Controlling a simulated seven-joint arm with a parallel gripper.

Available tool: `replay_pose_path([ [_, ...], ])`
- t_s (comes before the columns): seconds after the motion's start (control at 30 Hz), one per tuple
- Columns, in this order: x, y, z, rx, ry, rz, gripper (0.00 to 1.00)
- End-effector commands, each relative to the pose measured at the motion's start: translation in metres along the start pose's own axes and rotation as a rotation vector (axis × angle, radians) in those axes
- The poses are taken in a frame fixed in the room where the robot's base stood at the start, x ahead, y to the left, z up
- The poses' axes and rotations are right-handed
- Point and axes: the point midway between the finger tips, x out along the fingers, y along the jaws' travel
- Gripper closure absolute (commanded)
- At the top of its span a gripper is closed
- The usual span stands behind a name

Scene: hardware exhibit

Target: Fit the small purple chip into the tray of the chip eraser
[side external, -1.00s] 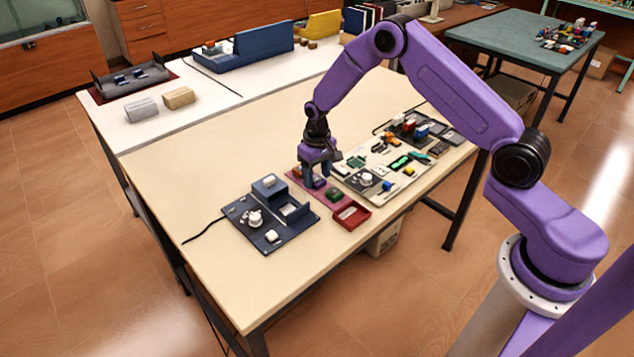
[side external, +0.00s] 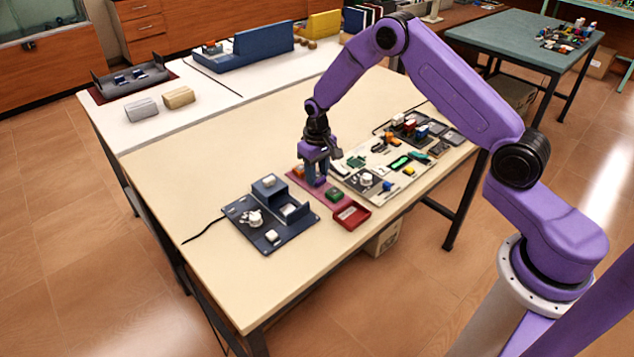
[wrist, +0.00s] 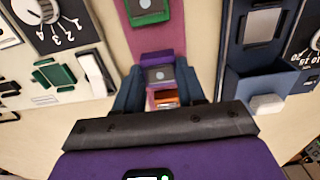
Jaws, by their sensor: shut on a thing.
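The small purple chip (wrist: 157,72) has a grey face with a round mark. It sits between the fingers of my gripper (wrist: 160,84) in the wrist view, and the gripper is shut on it. In the side view my gripper (side external: 316,182) is low over the pink mat (side external: 298,178), and its fingers mostly hide the chip. I cannot tell whether the chip still touches the mat. The dark blue device (side external: 247,206), apparently the chip eraser, stands left of the gripper; it also shows at the right of the wrist view (wrist: 233,60).
A green chip (side external: 334,194) is on the mat, in front of the gripper. An orange piece (wrist: 164,97) lies close by the held chip. A red tray (side external: 352,215) stands near the mat's front end. A pale board (side external: 392,187) with several parts lies right.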

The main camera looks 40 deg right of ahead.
Motion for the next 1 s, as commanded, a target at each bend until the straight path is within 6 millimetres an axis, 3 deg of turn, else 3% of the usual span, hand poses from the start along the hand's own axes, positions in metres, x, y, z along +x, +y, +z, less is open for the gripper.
replay_pose_path([
  [0.7, -0.05, 0.0, 0.0, 0.0, 0.001, 0.0, 0.85],
  [1.0, -0.055, 0.0, 0.0, -0.001, 0.0, 0.0, 0.85],
])
